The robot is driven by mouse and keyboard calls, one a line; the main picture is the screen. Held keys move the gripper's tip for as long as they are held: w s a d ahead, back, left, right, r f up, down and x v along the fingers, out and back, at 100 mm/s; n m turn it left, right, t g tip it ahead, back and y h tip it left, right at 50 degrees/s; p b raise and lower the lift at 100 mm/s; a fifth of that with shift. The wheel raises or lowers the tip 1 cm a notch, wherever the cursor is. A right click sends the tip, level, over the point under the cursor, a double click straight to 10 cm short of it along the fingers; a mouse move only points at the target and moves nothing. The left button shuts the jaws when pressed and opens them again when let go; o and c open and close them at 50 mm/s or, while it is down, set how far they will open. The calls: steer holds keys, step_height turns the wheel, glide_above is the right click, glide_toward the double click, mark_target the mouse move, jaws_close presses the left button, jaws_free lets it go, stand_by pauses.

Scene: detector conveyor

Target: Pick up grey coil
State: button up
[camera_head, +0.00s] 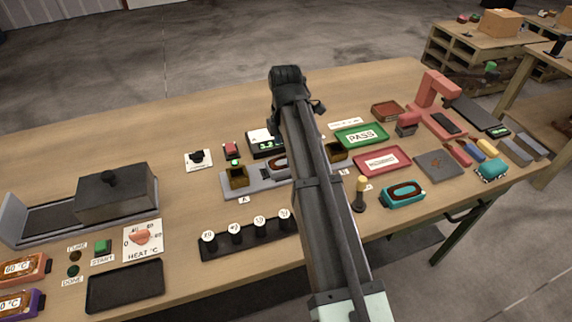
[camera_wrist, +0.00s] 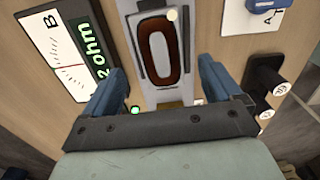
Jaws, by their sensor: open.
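The grey coil (camera_wrist: 148,72), a pale block with a dark brown oval winding, lies flat on the grey conveyor strip in the wrist view. In the head view the grey coil (camera_head: 272,163) is partly hidden by my arm. My gripper (camera_wrist: 161,70) is open, with one blue finger left of the coil and one right of it. The fingers look apart from the coil; their exact height above it is unclear. My gripper cannot be made out in the head view.
A meter (camera_wrist: 62,58) stands left of the fingers. Dark posts (camera_head: 260,229) stand on a rack in front of the conveyor (camera_head: 262,185). A teal coil (camera_head: 403,194), green PASS tray (camera_head: 361,135) and red tray (camera_head: 383,160) lie to the right. A dark tray (camera_head: 125,286) is at front left.

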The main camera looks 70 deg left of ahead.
steer(key=shift+f, duration=2.3)
steer(key=shift+c, duration=0.4)
steer(key=c, duration=1.4)
